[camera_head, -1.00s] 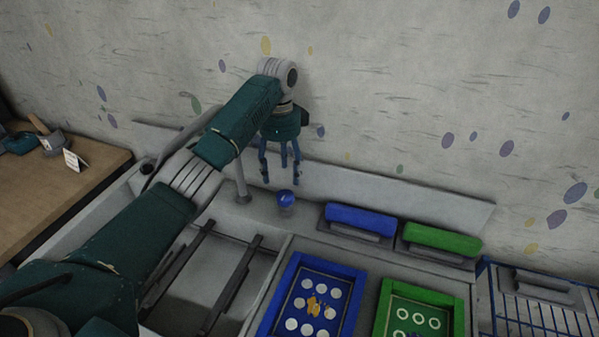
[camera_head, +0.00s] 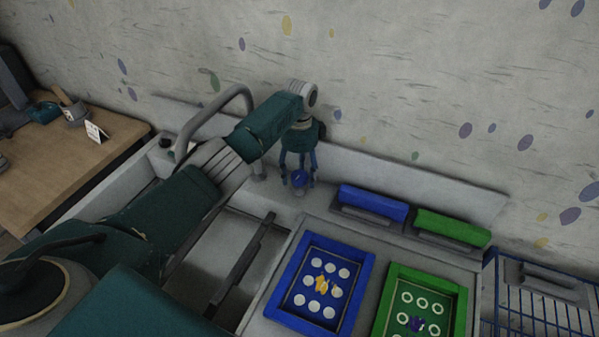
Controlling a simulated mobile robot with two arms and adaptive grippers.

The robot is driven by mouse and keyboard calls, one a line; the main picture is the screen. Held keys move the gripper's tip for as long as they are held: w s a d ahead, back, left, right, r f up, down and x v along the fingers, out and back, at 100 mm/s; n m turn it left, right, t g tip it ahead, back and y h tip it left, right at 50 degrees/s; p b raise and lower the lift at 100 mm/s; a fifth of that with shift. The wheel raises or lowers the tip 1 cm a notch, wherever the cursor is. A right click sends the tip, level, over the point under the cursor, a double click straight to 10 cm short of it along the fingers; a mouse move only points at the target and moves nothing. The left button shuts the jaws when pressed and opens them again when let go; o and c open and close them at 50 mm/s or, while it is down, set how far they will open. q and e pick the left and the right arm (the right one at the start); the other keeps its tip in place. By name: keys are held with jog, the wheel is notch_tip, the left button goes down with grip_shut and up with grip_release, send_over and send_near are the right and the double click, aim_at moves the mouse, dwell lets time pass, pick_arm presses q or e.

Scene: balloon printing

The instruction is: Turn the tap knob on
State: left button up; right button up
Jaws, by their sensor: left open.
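The curved grey tap spout (camera_head: 218,104) rises to the left of the knob, partly hidden behind my left arm. My right gripper is not in view.
A blue-framed tray (camera_head: 291,272) and a green-framed tray (camera_head: 388,287) lie in front on the right. A blue block (camera_head: 374,200) and a green block (camera_head: 453,226) stand behind them. A blue wire rack (camera_head: 510,305) is far right. A wooden table (camera_head: 40,165) is at left.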

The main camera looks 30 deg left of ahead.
pick_arm(q)
jog(key=c, duration=1)
jog(key=shift+c, duration=0.9)
jog(key=shift+n, duration=0.3)
jog(key=n+p, duration=0.1)
jog(key=n, duration=0.2)
jog(key=shift+r+n+p, duration=0.1)
jog(key=shift+n+p, duration=0.2)
jog(key=shift+n, duration=0.1)
jog(key=n+p, duration=0.1)
jog(key=n, duration=0.3)
jog(key=n+p, duration=0.1)
jog(key=n, duration=0.4)
jog(key=shift+w, duration=0.1)
jog(key=shift+n+p, duration=0.35)
jog(key=shift+n, duration=1.95)
